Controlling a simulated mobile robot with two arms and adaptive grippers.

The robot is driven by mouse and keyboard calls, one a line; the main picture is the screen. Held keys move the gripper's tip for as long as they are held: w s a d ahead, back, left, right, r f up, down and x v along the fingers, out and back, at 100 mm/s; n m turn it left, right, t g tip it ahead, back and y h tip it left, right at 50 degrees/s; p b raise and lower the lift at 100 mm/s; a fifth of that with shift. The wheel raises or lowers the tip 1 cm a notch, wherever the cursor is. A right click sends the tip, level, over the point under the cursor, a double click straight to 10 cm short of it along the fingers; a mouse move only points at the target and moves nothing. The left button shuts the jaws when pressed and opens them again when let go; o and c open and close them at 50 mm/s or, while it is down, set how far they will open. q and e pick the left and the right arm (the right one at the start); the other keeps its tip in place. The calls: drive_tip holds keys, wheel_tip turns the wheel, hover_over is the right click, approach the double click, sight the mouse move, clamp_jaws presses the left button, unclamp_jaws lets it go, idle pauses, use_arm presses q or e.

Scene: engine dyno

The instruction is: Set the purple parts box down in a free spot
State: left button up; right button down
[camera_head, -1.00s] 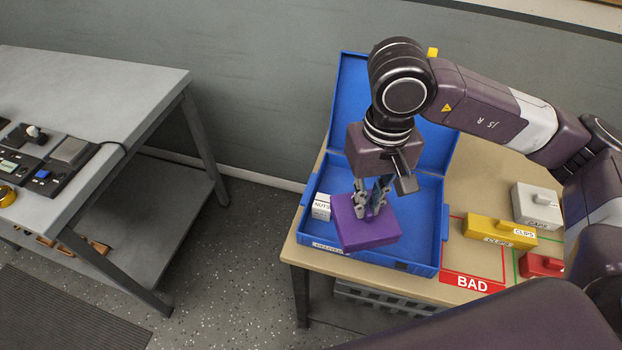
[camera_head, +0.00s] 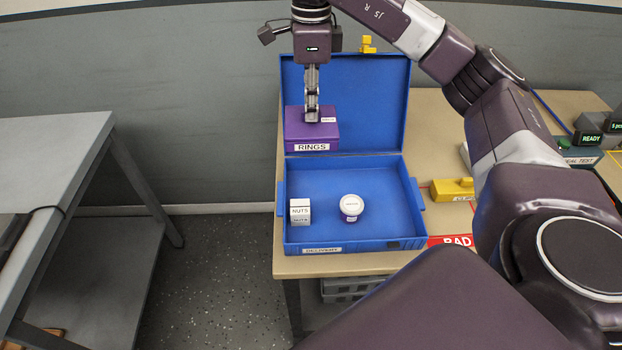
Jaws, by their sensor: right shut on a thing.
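The purple parts box (camera_head: 297,131), labelled RINGS, hangs in my right gripper (camera_head: 312,112). The gripper points down and is shut on the handle at the top of the box. In the picture the box is in front of the open lid of the blue case (camera_head: 287,232), above the case's back edge. Inside the case, a white NUTS box (camera_head: 300,211) stands at the left and a round white-lidded tub (camera_head: 351,207) stands near the middle. The case floor right of the tub and behind both is bare. My left gripper is not in view.
The blue case stands on a tan table (camera_head: 290,267). Right of it are a yellow box (camera_head: 452,189) and a red BAD label (camera_head: 449,241), partly behind my arm. A device reading READY (camera_head: 592,139) is at the far right. A grey bench (camera_head: 60,150) stands at the left.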

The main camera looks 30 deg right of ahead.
wheel_tip(320, 180, down, 18)
drive_tip(key=shift+f+p, duration=0.1)
drive_tip(key=shift+p, duration=1.15)
drive_tip(key=shift+f, duration=0.15)
drive_tip(key=c, duration=2.4)
unclamp_jaws()
drive_tip(key=shift+f, duration=0.1)
drive_tip(key=o, duration=0.4)
